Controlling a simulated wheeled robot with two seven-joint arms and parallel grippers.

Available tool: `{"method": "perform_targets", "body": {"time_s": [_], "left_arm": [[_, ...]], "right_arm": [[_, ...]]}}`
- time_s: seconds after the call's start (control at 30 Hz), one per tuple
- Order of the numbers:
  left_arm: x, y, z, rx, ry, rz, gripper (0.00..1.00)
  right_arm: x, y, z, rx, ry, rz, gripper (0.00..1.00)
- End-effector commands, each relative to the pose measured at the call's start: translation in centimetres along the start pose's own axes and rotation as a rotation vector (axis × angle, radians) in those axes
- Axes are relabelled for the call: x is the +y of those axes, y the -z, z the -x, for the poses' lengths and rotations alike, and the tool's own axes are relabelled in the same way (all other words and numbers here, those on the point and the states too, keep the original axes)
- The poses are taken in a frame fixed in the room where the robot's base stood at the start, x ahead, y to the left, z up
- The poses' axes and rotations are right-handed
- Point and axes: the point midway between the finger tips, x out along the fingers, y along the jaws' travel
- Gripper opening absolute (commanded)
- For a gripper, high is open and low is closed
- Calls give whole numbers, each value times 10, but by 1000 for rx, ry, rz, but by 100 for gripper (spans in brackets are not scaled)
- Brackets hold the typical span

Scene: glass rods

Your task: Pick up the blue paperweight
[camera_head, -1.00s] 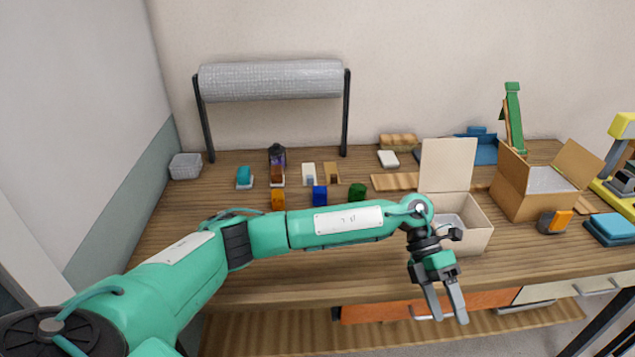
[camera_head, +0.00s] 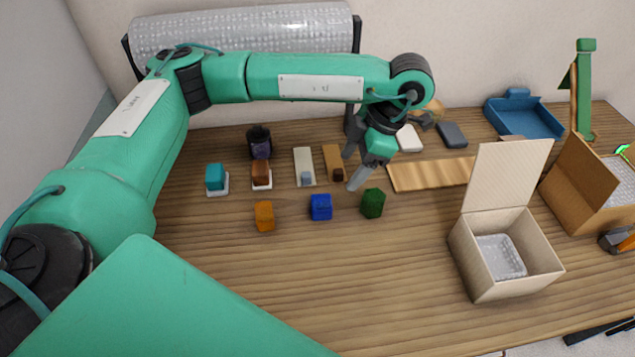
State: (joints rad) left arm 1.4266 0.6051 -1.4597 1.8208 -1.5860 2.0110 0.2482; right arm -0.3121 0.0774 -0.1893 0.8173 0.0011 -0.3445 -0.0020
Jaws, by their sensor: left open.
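The blue paperweight (camera_head: 321,206) is a small deep-blue block standing on the wooden table, between an orange block and a dark green block. My left gripper (camera_head: 352,170) is open and empty. It hangs above the table, behind and to the right of the blue paperweight, with its fingers pointing down and to the left. It is apart from the paperweight. My right gripper is not in view.
The orange block (camera_head: 264,216) and green block (camera_head: 372,203) flank the paperweight. Behind them are a teal block (camera_head: 216,178), a brown block (camera_head: 261,174) and a dark jar (camera_head: 259,142). An open cream box (camera_head: 480,262) stands at right. The front table is clear.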

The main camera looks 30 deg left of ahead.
Motion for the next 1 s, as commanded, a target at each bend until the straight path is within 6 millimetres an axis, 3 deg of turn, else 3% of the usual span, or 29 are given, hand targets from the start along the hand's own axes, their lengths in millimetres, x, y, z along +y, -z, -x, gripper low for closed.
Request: {"method": "perform_targets", "body": {"time_s": [0.1,0.3,0.6,1.0], "left_arm": [[0,0,-8,1,3,-1,67],[-1,0,-37,1,5,0,67],[0,0,-77,0,5,0,67],[0,4,-99,1,5,-1,67]], "right_arm": [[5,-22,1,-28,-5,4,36],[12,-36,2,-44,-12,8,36],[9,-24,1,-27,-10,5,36],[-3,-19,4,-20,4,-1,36]]}}
